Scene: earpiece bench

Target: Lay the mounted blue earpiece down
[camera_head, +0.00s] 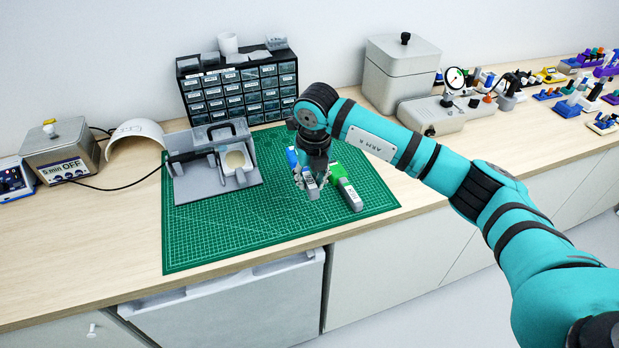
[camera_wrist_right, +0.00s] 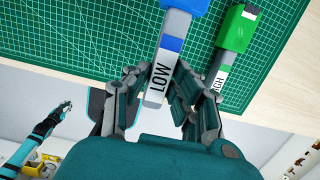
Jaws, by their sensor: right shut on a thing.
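No other blue earpiece is clear to me. My left gripper (camera_wrist_right: 62,110) shows small at the left of the right wrist view; its jaws are too small to read.
A green-and-grey piece (camera_head: 346,188) lies on the mat close to the right of the gripper. A grey holder (camera_head: 205,185) with a black tool and a cream cup stands at the mat's back left. Drawers (camera_head: 240,92) stand behind. The mat's front left is clear.

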